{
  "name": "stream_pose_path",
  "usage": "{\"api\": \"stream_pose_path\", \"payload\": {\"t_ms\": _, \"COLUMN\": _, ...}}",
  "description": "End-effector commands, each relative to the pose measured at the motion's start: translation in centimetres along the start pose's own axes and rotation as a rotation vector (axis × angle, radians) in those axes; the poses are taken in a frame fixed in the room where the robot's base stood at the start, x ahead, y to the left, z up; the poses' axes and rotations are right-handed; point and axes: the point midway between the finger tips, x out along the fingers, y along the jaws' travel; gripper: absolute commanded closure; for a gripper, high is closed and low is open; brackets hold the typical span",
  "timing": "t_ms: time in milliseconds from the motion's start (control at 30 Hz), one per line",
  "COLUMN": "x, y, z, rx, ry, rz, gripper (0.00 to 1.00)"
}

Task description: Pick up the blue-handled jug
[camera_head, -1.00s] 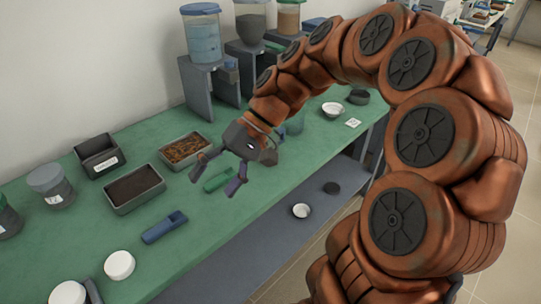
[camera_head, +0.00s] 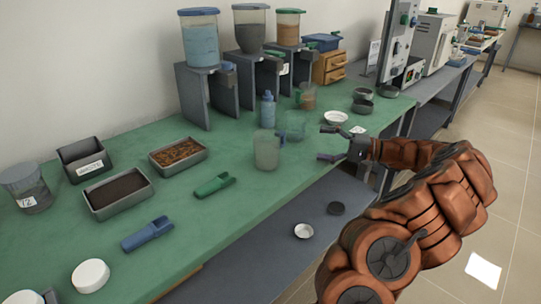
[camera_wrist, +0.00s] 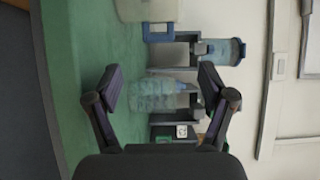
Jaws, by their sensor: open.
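The blue-handled jug (camera_head: 266,153) is a clear, whitish jug standing upright on the green bench in the head view. In the wrist view its pale body (camera_wrist: 145,10) is cut off by the top edge, with the blue handle (camera_wrist: 157,32) pointing down in the picture. My gripper (camera_head: 325,143) is open and empty, to the right of the jug and apart from it, with its fingers pointing left. In the wrist view my gripper (camera_wrist: 160,86) has its fingers spread, with a second, greenish clear jug (camera_wrist: 152,93) beyond them.
The greenish jug (camera_head: 295,125) stands just behind the blue-handled one. A blue bottle (camera_head: 267,110) and a brownish jug (camera_head: 306,98) are farther back by the dispensers (camera_head: 200,45). A green scoop (camera_head: 214,185) lies in front, left. A white bowl (camera_head: 336,118) sits near my gripper.

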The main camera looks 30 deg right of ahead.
Motion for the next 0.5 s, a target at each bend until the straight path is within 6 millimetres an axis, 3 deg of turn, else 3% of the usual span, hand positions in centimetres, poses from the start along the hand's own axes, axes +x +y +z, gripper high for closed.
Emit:
{"api": "stream_pose_path", "payload": {"t_ms": 167, "x": 0.1, "y": 0.3, "z": -0.3, "rx": -0.002, "ry": 0.014, "rz": -0.007, "gripper": 0.19}}
{"api": "stream_pose_path", "payload": {"t_ms": 500, "x": 5.1, "y": 0.2, "z": -0.2, "rx": -0.001, "ry": 0.009, "rz": -0.005, "gripper": 0.19}}
